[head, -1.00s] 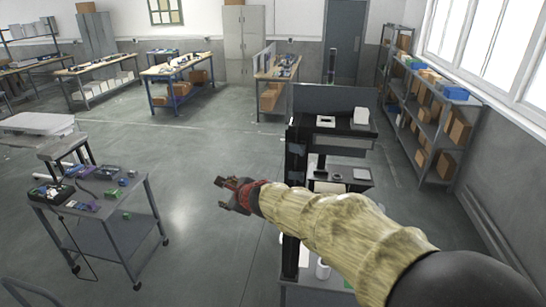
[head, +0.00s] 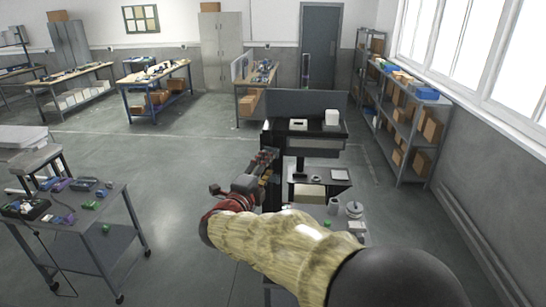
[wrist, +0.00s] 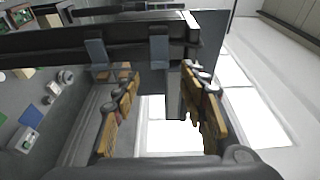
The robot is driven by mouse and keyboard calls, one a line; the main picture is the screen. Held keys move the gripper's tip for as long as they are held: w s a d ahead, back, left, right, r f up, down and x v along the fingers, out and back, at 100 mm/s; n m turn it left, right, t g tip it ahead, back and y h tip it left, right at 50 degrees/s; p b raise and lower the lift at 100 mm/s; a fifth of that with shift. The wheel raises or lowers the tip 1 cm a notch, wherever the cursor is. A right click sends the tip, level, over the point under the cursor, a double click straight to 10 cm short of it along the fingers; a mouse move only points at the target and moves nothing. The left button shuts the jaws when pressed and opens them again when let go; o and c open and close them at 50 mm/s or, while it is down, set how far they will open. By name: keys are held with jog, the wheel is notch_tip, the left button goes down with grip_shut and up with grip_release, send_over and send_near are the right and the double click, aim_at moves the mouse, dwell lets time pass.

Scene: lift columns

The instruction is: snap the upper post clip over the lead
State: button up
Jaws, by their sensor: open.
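The black post (head: 267,136) stands at the left edge of the workstation in the head view. In the wrist view the post (wrist: 45,42) runs sideways across the top. Two grey-blue clips sit on it, one at the left (wrist: 96,54) and one nearer its right end (wrist: 158,48); the right one looks like the upper clip. My gripper (head: 268,166) is beside the post. In the wrist view my gripper (wrist: 160,76) is open, its fingers apart on either side of the right clip, with nothing held. I cannot make out the lead for certain.
The workstation's shelves (head: 318,174) hold cups and small items, right of the post. A cart (head: 100,245) with tools stands at the left. Shelving (head: 405,115) lines the right wall. The floor between cart and workstation is open.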

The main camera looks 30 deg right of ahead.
jog(key=p+x, duration=0.1)
jog(key=x, duration=0.5)
jog(key=shift+d, duration=0.1)
jog(key=shift+c, duration=1)
grip_shut()
